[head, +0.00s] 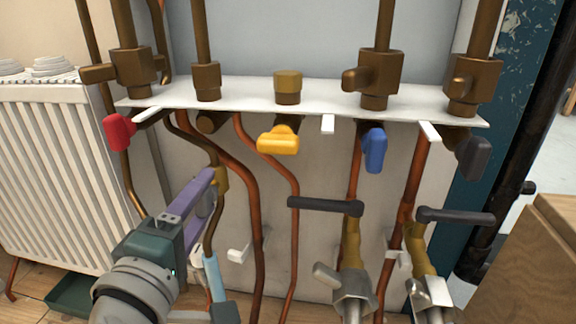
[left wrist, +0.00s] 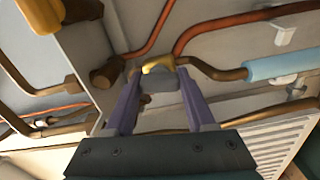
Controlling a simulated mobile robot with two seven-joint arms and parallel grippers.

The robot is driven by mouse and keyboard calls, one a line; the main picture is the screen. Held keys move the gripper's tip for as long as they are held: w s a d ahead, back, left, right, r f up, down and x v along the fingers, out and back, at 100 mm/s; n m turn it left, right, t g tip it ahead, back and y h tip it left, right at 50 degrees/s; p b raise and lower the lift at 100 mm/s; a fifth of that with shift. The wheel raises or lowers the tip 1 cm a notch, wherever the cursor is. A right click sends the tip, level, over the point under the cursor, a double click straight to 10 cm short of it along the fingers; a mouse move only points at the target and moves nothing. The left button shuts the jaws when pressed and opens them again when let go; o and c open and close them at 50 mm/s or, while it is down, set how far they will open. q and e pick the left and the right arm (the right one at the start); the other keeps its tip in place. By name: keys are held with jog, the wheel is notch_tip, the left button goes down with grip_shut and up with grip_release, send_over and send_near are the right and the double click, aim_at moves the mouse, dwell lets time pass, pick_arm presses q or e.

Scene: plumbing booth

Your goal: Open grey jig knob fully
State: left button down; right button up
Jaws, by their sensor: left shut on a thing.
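My left gripper (head: 207,188), with purple fingers, is shut on a small grey knob (left wrist: 160,84) that sits between its fingertips in the left wrist view. The knob is on a brass valve body (left wrist: 158,64) on a copper pipe. In the head view the brass body (head: 221,180) shows just past the fingertips, and the fingers mostly hide the knob. How far the knob is turned cannot be told. Another knob, dark grey (head: 474,157), hangs at the far right under the white shelf, away from my gripper. My right gripper is not in view.
A red knob (head: 119,132), a yellow knob (head: 278,141) and a blue knob (head: 375,150) hang under the white shelf (head: 240,95). Two black levers (head: 325,207) (head: 456,216) stick out lower right. A white radiator (head: 55,170) stands left. Copper pipes run close by the gripper.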

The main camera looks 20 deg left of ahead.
pick_arm(q)
jog(key=shift+n, duration=0.8)
jog(key=shift+c, duration=1.2)
grip_release()
